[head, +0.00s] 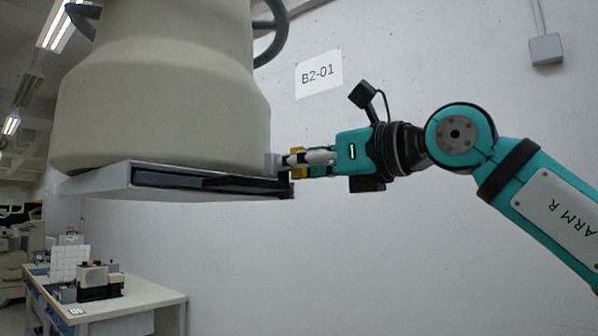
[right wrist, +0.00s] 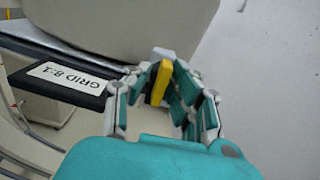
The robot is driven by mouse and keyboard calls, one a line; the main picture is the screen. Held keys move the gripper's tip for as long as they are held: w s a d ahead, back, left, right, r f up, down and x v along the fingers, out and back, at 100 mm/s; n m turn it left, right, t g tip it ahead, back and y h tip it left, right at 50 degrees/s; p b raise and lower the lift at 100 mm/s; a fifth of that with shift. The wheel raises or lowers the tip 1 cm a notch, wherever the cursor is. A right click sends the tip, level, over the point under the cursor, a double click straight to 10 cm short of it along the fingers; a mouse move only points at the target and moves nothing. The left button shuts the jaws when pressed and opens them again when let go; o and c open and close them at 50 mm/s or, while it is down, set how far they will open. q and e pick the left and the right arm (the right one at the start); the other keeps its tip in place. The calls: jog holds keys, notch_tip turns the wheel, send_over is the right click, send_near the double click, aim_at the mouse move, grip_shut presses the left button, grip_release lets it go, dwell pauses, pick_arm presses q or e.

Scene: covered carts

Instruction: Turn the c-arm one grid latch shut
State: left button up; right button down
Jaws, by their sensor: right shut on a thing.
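The c-arm head (head: 165,85) is a large beige drum with a pale flat holder (head: 95,183) under it. A dark grid (head: 200,184) sits in the holder's slot; its label reads "GRID 8:1" in the right wrist view (right wrist: 75,80). The latch is a yellow bar (right wrist: 160,82) on a light grey block at the holder's right corner; its yellow ends also show in the head view (head: 298,173). My right gripper (head: 295,160) is shut on the latch, with fingers on both sides of it (right wrist: 160,95). The fingers hide part of the latch. My left gripper is out of view.
A wall with a "B2-01" sign (head: 319,74) stands behind. A pale table (head: 130,304) with small equipment (head: 98,282) is at lower left. The space below the holder and my right arm is clear.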

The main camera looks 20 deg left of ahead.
jog(key=shift+r+m, duration=0.2)
jog(key=shift+m, duration=0.4)
jog(key=shift+d, duration=0.1)
jog(key=c, duration=1.4)
grip_release()
jog(key=shift+f, duration=0.1)
jog(key=v, duration=1.2)
jog(key=shift+w, duration=0.1)
